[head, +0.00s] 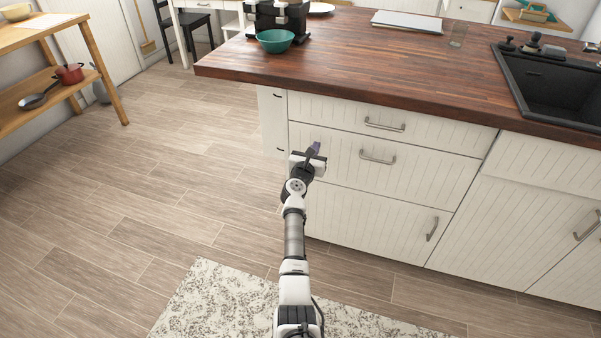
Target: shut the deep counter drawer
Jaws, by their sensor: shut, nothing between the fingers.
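The white counter front has a shallow top drawer (340,115) with a grey bar handle (384,125). Below it is a deeper drawer (420,177) with its own bar handle (377,158). The deeper drawer's front looks flush or nearly flush with the fronts around it; I cannot tell whether a small gap is left. My gripper (316,149) is shut and empty, with its purple-tipped fingers in front of the left part of this drawer, left of its handle. It hides a small part of the front. I cannot tell whether it touches.
Below is a white front (370,222) with an upright handle. The wooden countertop (350,60) overhangs the drawers and carries a teal bowl (275,41) and a black sink (560,85). A patterned rug (220,305) lies in front. The floor to the left is clear.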

